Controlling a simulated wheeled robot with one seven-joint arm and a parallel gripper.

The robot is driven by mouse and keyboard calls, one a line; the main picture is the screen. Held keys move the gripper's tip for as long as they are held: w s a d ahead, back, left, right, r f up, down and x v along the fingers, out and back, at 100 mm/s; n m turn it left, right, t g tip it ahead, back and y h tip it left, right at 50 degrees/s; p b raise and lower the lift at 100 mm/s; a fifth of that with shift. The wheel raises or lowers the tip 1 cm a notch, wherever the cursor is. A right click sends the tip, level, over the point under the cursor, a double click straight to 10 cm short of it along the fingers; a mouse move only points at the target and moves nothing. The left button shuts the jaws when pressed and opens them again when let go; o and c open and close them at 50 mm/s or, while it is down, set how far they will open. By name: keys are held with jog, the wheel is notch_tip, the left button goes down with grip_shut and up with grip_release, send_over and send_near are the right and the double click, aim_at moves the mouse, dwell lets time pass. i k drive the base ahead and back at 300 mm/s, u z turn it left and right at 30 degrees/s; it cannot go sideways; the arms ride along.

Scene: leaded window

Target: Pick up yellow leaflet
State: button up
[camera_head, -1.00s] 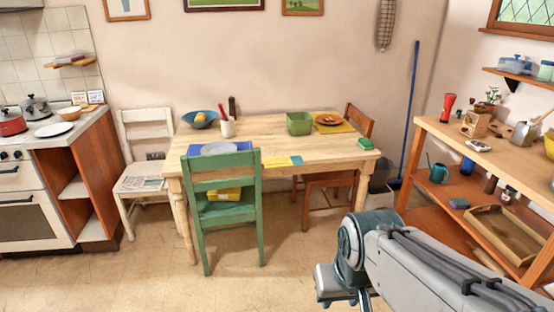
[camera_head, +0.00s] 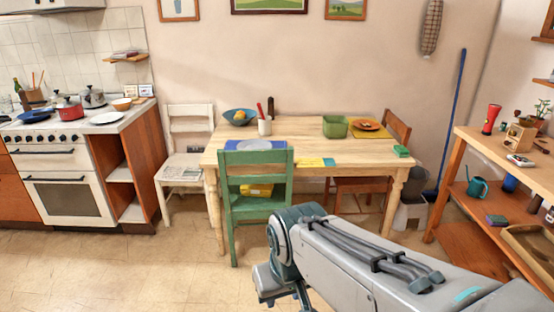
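A flat yellow leaflet (camera_head: 311,162) lies on the wooden table (camera_head: 300,135) near its front edge, just right of the green chair's back. A small teal piece (camera_head: 329,162) lies at its right end. My arm reaches in from the lower right, in front of the table and well short of the leaflet. My gripper (camera_head: 288,298) is at the bottom of the picture, low and only partly visible; its fingers do not show clearly.
A green chair (camera_head: 255,158) stands at the table's front, with a yellow item (camera_head: 257,190) on its seat. The table also bears a green container (camera_head: 335,127), a blue bowl (camera_head: 240,116) and a green block (camera_head: 401,151). Shelves (camera_head: 470,150) stand right. Floor at left front is clear.

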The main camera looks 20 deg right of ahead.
aim_at(317, 162)
jog(key=i, duration=2.95)
jog(key=z, duration=2.9)
jog(key=i, duration=0.5)
